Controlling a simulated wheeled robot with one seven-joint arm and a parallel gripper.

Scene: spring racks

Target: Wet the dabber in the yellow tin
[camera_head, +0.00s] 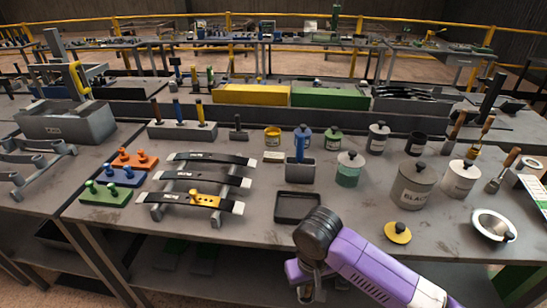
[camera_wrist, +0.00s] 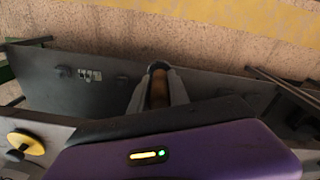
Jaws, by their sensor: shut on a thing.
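My gripper (camera_wrist: 157,84) is shut on a brown, wood-coloured handle (camera_wrist: 158,92), which seems to be the dabber. Its working end is hidden. In the head view my gripper is low at the front edge, far from the tin, its held thing unclear.
A strap rack (camera_head: 206,188) is left; several lidded pots stand right.

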